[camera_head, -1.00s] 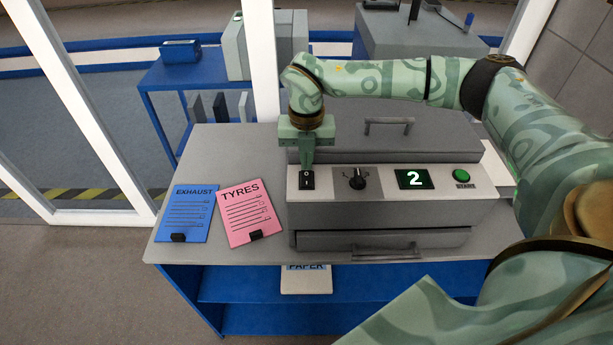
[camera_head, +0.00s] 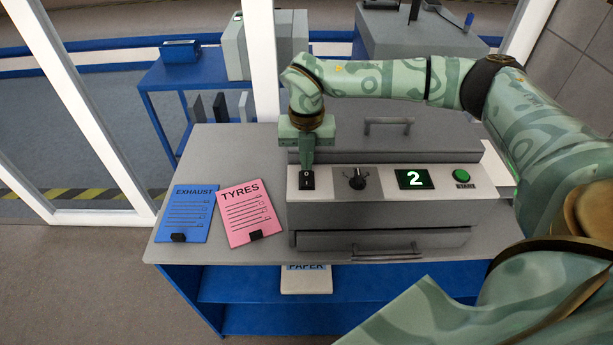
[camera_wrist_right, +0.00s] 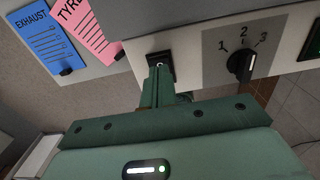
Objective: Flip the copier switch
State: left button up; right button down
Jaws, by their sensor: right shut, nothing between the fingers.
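The grey copier (camera_head: 380,214) stands on the table. Its black rocker switch (camera_head: 307,181) is at the left end of the white front panel, marked with a 0 on the part that shows. The switch also shows in the right wrist view (camera_wrist_right: 161,66), partly covered by my fingers. My right gripper (camera_head: 306,168) is shut and empty. Its fingertips are at the upper part of the switch and appear to touch it. The display (camera_head: 414,179) is lit and reads 2. My left gripper is not in view.
A black dial (camera_head: 357,179) and green START button (camera_head: 462,174) sit right of the switch. A blue EXHAUST sheet (camera_head: 183,214) and pink TYRES sheet (camera_head: 246,212) lie left of the copier. A paper pack (camera_head: 306,281) is on the blue shelf below.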

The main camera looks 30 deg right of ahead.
aim_at(306, 173)
jog(key=shift+f+b, duration=0.55)
jog(key=shift+f, duration=0.35)
dwell(0.5)
notch_tip(306, 173, up, 7)
jog(key=p, duration=0.6)
jog(key=shift+r, duration=0.1)
jog(key=shift+a, duration=0.1)
dwell(0.3)
